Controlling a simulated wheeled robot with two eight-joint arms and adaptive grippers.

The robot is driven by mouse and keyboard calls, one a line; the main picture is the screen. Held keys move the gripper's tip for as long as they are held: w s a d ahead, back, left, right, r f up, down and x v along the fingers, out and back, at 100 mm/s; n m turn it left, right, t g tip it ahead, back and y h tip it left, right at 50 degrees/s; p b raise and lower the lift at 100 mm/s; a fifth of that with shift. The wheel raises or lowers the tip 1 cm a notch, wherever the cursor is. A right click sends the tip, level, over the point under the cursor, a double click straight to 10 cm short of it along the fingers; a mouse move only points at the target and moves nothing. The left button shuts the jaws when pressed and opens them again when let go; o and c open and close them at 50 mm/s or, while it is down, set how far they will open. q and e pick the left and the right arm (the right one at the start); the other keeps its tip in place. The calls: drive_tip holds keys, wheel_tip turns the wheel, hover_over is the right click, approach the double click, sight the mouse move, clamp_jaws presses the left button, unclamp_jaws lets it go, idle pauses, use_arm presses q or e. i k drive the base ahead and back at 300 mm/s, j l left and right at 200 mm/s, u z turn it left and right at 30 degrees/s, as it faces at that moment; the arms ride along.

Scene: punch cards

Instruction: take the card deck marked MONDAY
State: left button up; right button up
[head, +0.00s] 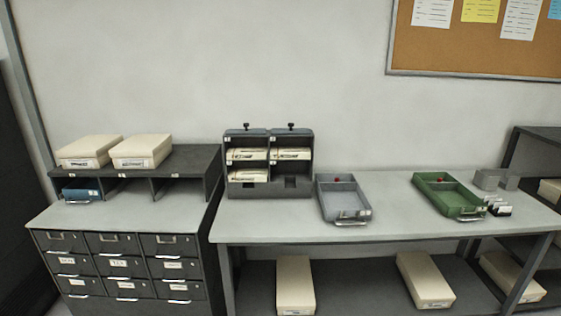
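Cream card decks with small labels lie in the slots of a dark two-column rack (270,190) on the table. One is in the upper right slot (290,154), one in the upper left slot (246,155), and one in the lower left slot (247,175). The lower right slot looks empty. The labels are too small to read, so I cannot tell which deck says MONDAY. Neither of my grippers is in view.
A grey tray (325,203) and a green tray (432,199) stand right of the rack on the table (390,216). Two cream boxes (90,149) sit on a dark shelf above the drawer cabinet (108,252). More cream boxes (295,287) lie below the table. The table's front edge is mostly clear.

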sight(247, 174)
drive_tip(key=i+j+z, duration=0.25)
drive_tip(key=z, duration=0.15)
drive_tip(key=i+j+z, duration=0.75)
drive_tip(key=k+j, duration=0.05)
